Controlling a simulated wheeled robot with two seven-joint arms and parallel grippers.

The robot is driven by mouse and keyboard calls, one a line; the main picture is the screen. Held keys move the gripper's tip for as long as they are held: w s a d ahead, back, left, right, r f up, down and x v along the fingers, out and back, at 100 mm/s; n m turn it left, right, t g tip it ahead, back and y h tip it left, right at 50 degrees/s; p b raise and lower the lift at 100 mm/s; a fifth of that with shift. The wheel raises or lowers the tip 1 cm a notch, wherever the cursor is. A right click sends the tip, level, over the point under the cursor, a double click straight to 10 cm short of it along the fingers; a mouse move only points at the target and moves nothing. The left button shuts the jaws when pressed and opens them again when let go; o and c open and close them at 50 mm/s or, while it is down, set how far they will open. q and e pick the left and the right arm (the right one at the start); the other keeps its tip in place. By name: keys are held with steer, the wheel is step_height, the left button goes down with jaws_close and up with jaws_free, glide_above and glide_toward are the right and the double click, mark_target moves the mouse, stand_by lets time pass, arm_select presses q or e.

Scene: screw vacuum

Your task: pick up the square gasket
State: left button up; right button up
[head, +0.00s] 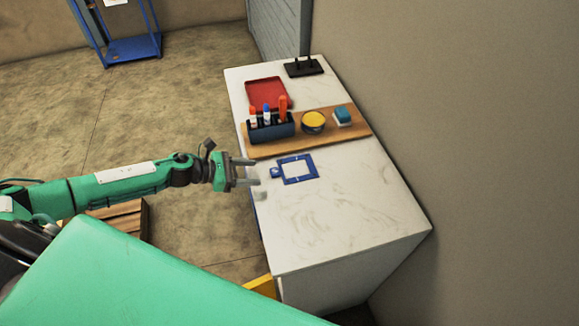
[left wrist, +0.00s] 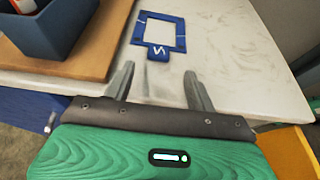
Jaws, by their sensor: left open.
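The square gasket (head: 298,169) is a flat blue square frame with a small tab on its left side. It lies on the white marble-like tabletop, in front of the wooden board. It also shows in the left wrist view (left wrist: 159,34), its tab pointing toward my gripper. My left gripper (head: 252,173) is open and empty, just left of the tab at the table's left edge. In the left wrist view the two fingers of the left gripper (left wrist: 157,86) are apart, with the gasket beyond their tips, not between them. My right gripper is not in view.
A wooden board (head: 350,130) holds a dark blue marker holder (head: 271,130), a yellow round container (head: 313,120) and a teal block (head: 342,116). A red tray (head: 267,92) and a black stand (head: 304,68) are farther back. The white table's (head: 345,220) front part is clear.

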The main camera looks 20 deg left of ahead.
mark_target(275, 171)
arm_select(q)
steer(key=shift+w+d, duration=0.25)
steer(key=p+x, duration=0.3)
steer(key=x, duration=0.1)
steer(key=shift+w+r, duration=0.15)
steer(key=shift+r, duration=0.15)
steer(key=shift+w+d+f+p, duration=0.2)
steer(key=shift+d+f+p, duration=0.1)
steer(key=shift+f, duration=0.05)
steer(key=shift+c, duration=0.3)
steer(key=c, duration=1)
